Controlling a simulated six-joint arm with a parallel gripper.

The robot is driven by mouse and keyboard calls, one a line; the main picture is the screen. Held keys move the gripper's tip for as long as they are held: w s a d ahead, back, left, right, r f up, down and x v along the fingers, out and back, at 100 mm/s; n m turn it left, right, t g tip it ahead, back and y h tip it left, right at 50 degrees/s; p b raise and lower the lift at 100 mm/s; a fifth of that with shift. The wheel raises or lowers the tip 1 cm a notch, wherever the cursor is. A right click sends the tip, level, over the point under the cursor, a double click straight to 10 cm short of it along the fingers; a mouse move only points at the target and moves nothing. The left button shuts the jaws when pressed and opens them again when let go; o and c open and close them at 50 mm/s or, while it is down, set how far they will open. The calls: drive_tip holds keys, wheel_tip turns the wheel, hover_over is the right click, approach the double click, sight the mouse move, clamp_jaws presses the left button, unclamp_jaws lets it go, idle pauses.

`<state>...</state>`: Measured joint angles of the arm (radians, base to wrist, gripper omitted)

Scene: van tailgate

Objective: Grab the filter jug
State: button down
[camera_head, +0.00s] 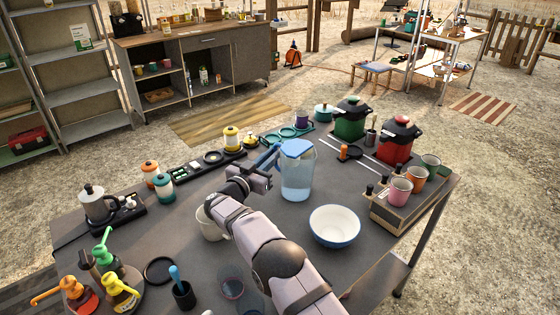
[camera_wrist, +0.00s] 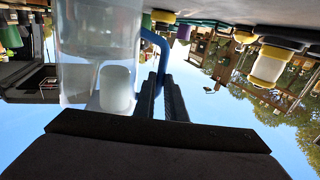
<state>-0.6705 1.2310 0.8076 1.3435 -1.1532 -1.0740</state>
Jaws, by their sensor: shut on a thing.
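The filter jug (camera_head: 298,180) is a clear, bluish jug with a blue lid and a blue handle on its left side. It is upright near the middle of the dark table (camera_head: 330,265) and appears to rest on it. My gripper (camera_head: 266,163) reaches it from the left and is shut on the handle. In the wrist view, which is upside down, the dark fingers (camera_wrist: 163,98) close at the blue handle (camera_wrist: 162,48), beside the clear jug body (camera_wrist: 98,35). The exact contact is partly hidden by the fingers.
A pale mug (camera_head: 209,226) is under my arm. Cups on a box (camera_head: 400,208) are at the right, pump bottles (camera_head: 108,265) front left.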

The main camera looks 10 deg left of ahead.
drive_tip(key=shift+r, duration=0.3)
